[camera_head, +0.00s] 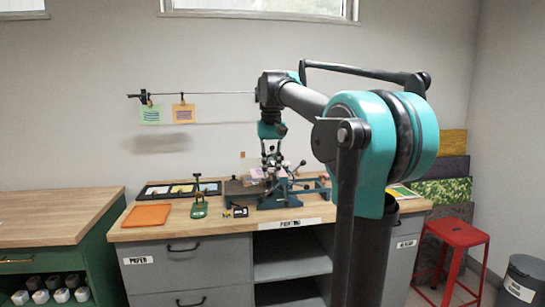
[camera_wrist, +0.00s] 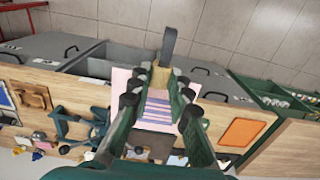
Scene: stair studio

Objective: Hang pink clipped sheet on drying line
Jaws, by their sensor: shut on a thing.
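My gripper (camera_wrist: 161,82) is shut on the clip of the pink sheet (camera_wrist: 122,82), which has purple stripes, in the wrist view. Its fingers cover part of the sheet and clip. In the head view my gripper (camera_head: 272,158) points down above the printing bench, right of the hung sheets and below line height. A small pink patch of the sheet (camera_head: 283,173) shows under it. The drying line (camera_head: 222,94) runs along the wall. A green sheet (camera_head: 151,115) and an orange sheet (camera_head: 183,113) hang clipped near its left end.
The wooden bench (camera_head: 165,233) carries a blue press (camera_head: 274,202), an orange mat (camera_head: 146,216), a green tool (camera_head: 199,208) and framed trays (camera_head: 180,190). A red stool (camera_head: 455,237) stands at the right. The line is bare right of the orange sheet.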

